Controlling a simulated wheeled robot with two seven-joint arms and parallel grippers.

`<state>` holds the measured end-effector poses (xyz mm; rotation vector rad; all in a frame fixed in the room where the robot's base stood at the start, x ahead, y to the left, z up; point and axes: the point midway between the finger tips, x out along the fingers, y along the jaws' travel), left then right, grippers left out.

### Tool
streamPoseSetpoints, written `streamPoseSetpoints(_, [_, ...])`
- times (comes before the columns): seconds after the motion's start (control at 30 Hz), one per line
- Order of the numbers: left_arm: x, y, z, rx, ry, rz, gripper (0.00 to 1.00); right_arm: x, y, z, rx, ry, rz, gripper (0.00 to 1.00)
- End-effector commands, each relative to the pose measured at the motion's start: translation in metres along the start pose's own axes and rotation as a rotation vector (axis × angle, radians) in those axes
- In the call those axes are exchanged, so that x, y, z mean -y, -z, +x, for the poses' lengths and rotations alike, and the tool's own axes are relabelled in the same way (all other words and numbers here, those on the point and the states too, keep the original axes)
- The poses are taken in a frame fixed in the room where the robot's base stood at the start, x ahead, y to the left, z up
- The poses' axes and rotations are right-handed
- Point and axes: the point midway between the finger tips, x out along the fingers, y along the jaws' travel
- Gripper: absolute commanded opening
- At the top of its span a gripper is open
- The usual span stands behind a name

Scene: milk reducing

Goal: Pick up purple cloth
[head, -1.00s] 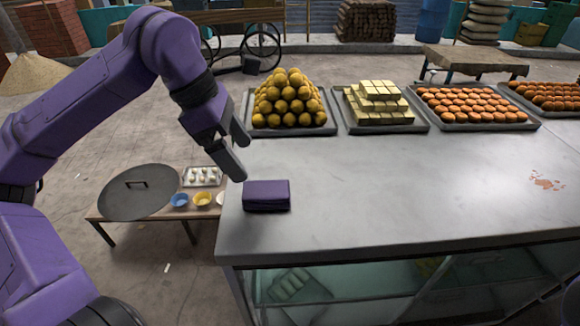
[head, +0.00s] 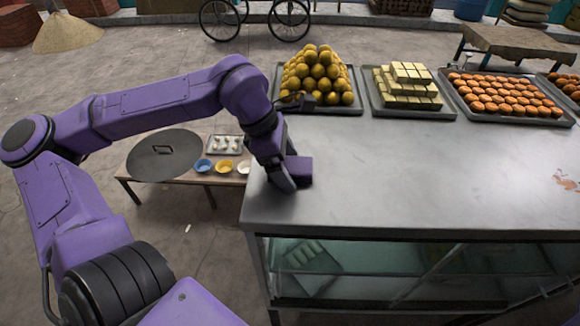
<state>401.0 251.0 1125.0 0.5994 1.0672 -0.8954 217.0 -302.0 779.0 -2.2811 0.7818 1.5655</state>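The folded purple cloth (head: 303,170) lies near the left edge of the grey counter top (head: 400,190). My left gripper (head: 286,168) is down at the cloth's left end and hides that part of it. One dark finger (head: 280,179) shows in front of the cloth's left side. The other finger is mostly hidden, so I cannot tell whether the fingers are open around the cloth or shut on it. The cloth appears to be at counter level. My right gripper is not in view.
Trays of yellow balls (head: 318,80), pale blocks (head: 408,88) and orange sweets (head: 505,98) line the counter's back. A low table with a round dark lid (head: 163,155) and small bowls (head: 224,167) stands left.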

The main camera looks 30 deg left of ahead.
Motion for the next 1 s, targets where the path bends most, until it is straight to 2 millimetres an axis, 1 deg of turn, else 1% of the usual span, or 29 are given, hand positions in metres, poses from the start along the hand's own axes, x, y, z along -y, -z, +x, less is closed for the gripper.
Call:
streamPoseSetpoints(0.03, [0.000,0.000,0.000,0.000,0.000,0.000,0.73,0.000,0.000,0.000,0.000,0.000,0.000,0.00])
streamPoseSetpoints(0.07, [0.000,0.000,0.000,0.000,0.000,0.000,0.63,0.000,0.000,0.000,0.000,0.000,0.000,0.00])
streamPoseSetpoints(0.1, [0.000,0.000,0.000,0.000,0.000,0.000,0.50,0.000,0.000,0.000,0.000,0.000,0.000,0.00])
streamPoseSetpoints(0.13, [0.000,0.000,0.000,0.000,0.000,0.000,0.41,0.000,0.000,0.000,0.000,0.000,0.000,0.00])
streamPoseSetpoints(0.17, [0.000,0.000,0.000,0.000,0.000,0.000,0.33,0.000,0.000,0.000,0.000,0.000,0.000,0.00])
streamPoseSetpoints(0.5, [-0.001,-0.001,-0.003,0.000,-0.001,0.000,0.33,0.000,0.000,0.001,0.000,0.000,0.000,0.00])
streamPoseSetpoints(0.63, [-0.001,-0.007,-0.016,0.000,-0.005,0.001,0.33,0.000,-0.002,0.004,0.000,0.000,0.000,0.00])
streamPoseSetpoints(0.7, [-0.001,-0.013,-0.029,0.002,-0.006,0.001,0.33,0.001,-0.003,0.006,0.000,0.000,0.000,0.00])
streamPoseSetpoints(0.77, [0.010,-0.019,-0.037,0.001,-0.006,0.005,0.33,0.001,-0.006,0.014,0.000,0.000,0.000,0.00])
streamPoseSetpoints(0.93, [0.050,-0.045,-0.076,0.000,-0.009,0.006,0.33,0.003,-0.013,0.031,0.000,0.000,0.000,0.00])
streamPoseSetpoints(1.0, [0.072,-0.052,-0.081,-0.002,-0.007,0.008,0.33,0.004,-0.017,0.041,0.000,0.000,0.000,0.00])
